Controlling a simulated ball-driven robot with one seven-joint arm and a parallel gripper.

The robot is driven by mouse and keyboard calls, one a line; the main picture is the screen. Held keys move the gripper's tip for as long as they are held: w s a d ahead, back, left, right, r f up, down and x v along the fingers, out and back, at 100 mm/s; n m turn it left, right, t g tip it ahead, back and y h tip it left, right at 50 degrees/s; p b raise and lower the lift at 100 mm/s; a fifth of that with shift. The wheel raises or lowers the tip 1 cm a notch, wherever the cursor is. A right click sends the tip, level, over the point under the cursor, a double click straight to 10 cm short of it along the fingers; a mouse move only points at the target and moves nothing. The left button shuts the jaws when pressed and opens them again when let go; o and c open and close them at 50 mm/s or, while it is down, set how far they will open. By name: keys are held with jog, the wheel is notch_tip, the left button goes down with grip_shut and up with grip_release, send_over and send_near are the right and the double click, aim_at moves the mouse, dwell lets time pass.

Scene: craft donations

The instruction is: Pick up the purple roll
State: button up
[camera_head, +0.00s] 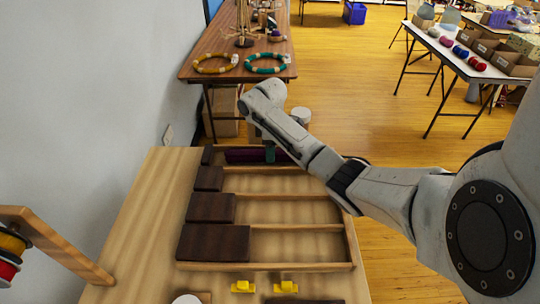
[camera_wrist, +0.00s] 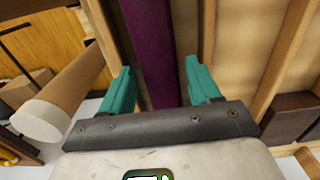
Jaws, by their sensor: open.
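The purple roll (camera_head: 247,155) is dark purple and lies in the far compartment of a wooden rack on the table. My arm hides part of it in the head view. In the wrist view the purple roll (camera_wrist: 150,45) runs between the two teal fingers of my gripper (camera_wrist: 160,85). The fingers are apart, one on each side of the roll, with a gap on both sides. In the head view my gripper (camera_head: 270,152) is over the far end of the rack, at the roll. I cannot tell how far the fingertips are above it.
The wooden rack (camera_head: 300,229) has low dividers and dark blocks (camera_head: 213,243) along its left side. Yellow clips (camera_head: 243,287) lie in front. A brown roll with a white end (camera_wrist: 40,120) is beside my gripper. A wooden stand with spools (camera_head: 62,250) is at left.

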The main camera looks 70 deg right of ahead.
jog(key=shift+f, duration=1.05)
jog(key=c, duration=0.8)
jog(key=shift+r, duration=0.1)
